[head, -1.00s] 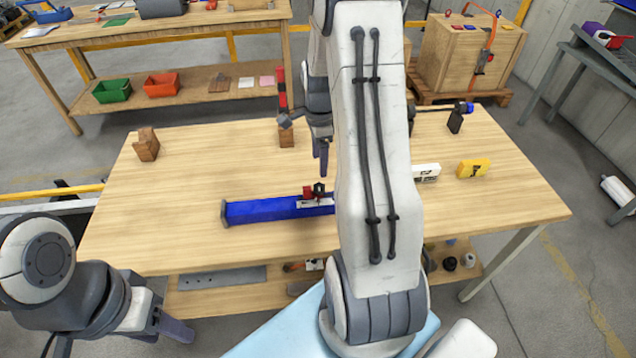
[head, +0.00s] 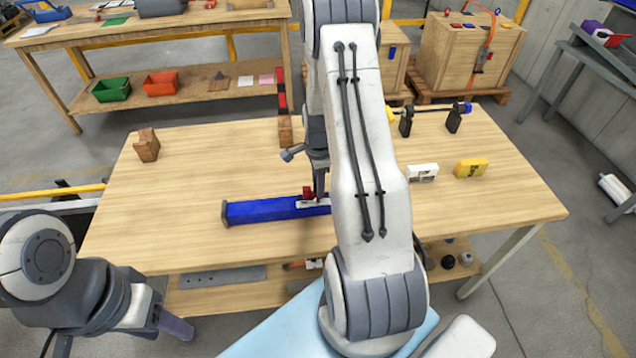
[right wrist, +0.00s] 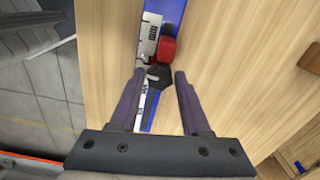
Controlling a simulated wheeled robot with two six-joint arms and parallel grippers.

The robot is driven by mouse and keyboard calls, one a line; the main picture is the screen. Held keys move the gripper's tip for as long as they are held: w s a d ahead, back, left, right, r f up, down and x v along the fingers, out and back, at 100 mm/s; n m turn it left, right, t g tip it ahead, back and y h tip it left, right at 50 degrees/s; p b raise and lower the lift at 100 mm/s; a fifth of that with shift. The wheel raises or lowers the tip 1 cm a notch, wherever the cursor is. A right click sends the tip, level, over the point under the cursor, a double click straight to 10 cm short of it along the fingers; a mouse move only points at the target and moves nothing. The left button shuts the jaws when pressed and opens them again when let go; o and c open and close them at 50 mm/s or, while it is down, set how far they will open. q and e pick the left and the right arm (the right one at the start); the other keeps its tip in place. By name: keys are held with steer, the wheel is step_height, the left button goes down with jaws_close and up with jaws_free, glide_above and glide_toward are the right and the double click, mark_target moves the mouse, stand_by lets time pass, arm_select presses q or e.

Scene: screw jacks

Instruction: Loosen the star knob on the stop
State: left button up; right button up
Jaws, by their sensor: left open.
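A blue rail (head: 262,210) lies across the front of the wooden table. A stop with a red block (head: 307,192) and a silver plate with a printed scale sits on it; the red block (right wrist: 167,48) also shows in the right wrist view. The black star knob (right wrist: 159,76) is beside the red block. My right gripper (right wrist: 160,73) is open, with its fingertips on either side of the knob and small gaps showing. In the head view my right gripper (head: 319,188) points down at the stop, hiding the knob. My left gripper (head: 176,327) is open and empty, low in front of the table.
A wooden block (head: 146,146) stands at the table's left. A white block (head: 422,173) and a yellow block (head: 471,168) lie on the right, with black clamp-like pieces (head: 453,121) behind. My right arm hides the rail's right end.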

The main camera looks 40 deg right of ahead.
jaws_close()
steer(key=shift+n, duration=2.3)
steer(key=o, duration=0.6)
jaws_free()
step_height(320, 180, up, 10)
steer(key=shift+r+b, duration=0.25)
steer(key=shift+b, duration=0.6)
